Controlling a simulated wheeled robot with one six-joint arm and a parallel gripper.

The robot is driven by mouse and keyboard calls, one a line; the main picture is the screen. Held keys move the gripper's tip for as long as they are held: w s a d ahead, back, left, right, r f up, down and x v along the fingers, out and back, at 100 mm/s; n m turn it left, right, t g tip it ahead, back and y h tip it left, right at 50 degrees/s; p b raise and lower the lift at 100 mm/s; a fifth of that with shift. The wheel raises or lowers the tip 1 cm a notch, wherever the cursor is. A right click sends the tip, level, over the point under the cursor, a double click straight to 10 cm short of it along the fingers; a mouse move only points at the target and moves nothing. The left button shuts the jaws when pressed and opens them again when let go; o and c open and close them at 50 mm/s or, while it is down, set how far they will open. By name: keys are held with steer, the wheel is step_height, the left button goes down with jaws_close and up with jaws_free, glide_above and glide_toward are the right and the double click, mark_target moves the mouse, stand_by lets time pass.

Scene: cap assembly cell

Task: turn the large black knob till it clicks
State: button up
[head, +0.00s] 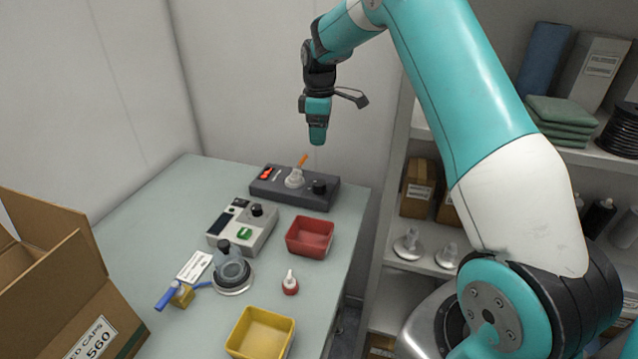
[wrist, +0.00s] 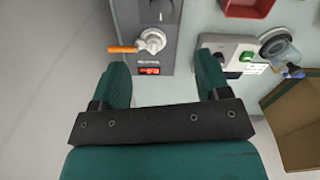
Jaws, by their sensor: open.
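A dark grey control box (head: 266,188) stands at the back of the table. A black knob (head: 319,187) sits at its right end; in the wrist view the knob (wrist: 160,7) is at the top edge, partly cut off. A smaller-looking black knob (head: 257,210) is on the light grey device (head: 232,242) in front. My gripper (head: 317,141) hangs above the dark box, pointing down, clear of it. In the wrist view its two fingers are apart and my gripper (wrist: 162,64) is empty.
A red bin (head: 310,237), a yellow bin (head: 261,334) and a round clamp-like fixture (head: 233,274) stand nearer. Walls close in behind; shelves are right.

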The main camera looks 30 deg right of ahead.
mark_target(319, 182)
step_height(319, 182, down, 16)
steer(key=p, duration=0.4)
steer(key=shift+a, duration=0.1)
steer(key=c, duration=0.9)
